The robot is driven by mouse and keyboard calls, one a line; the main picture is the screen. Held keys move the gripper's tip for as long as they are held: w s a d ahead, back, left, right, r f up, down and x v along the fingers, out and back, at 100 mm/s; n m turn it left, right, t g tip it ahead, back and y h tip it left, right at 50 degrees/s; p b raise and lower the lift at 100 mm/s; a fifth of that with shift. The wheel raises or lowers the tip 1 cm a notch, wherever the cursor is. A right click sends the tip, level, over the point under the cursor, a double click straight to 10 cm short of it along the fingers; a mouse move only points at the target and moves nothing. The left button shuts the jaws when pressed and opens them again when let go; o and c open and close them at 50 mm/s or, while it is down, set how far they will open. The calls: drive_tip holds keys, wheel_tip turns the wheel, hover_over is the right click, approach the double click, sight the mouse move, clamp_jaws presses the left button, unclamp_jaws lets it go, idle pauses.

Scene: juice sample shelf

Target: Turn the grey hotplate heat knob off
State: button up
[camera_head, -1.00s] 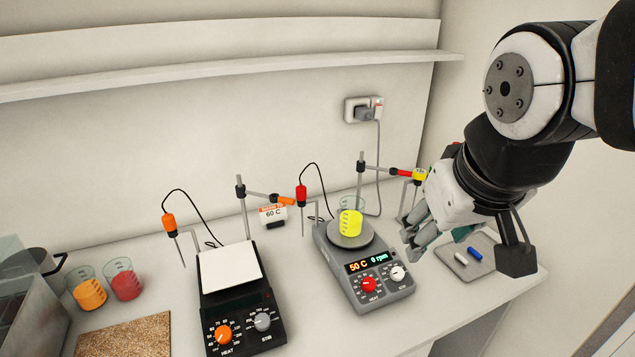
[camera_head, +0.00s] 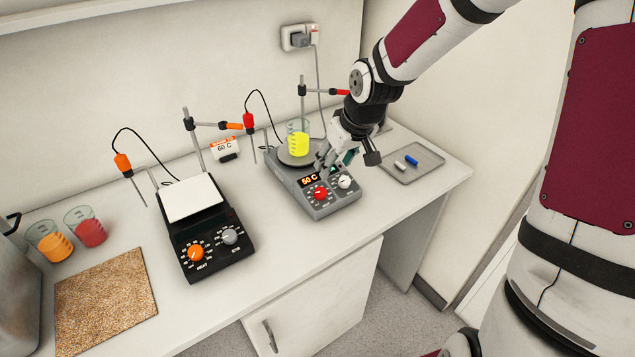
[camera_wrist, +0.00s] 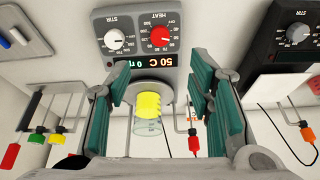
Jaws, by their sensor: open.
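The grey hotplate (camera_head: 330,206) stands on the bench and carries a beaker of yellow liquid (camera_head: 298,144) on its round plate. Its red heat knob (camera_head: 320,193) is at the front left, beside a white stir knob (camera_head: 345,181). The display reads 50 C. In the wrist view the red heat knob (camera_wrist: 162,39) is at the top centre, beyond my fingertips. My gripper (camera_head: 326,160) is open and empty above the hotplate's right rear part, apart from the knob. Its teal-padded fingers (camera_wrist: 160,88) frame the beaker in the wrist view. It partly hides the display in the head view.
A black hotplate (camera_head: 218,250) with an orange heat knob stands to the left. Stands with probes and cables rise behind both hotplates. A tray (camera_head: 425,172) with small stir bars lies right. Orange and red beakers and a speckled mat (camera_head: 105,300) are far left.

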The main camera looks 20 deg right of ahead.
sight(321, 192)
drive_tip(key=b+x, duration=0.2)
drive_tip(key=x, duration=1.1)
drive_tip(key=shift+w+f+b, duration=0.1)
drive_tip(key=shift+f+b, duration=0.2)
drive_tip(key=shift+f, duration=0.05)
clamp_jaws()
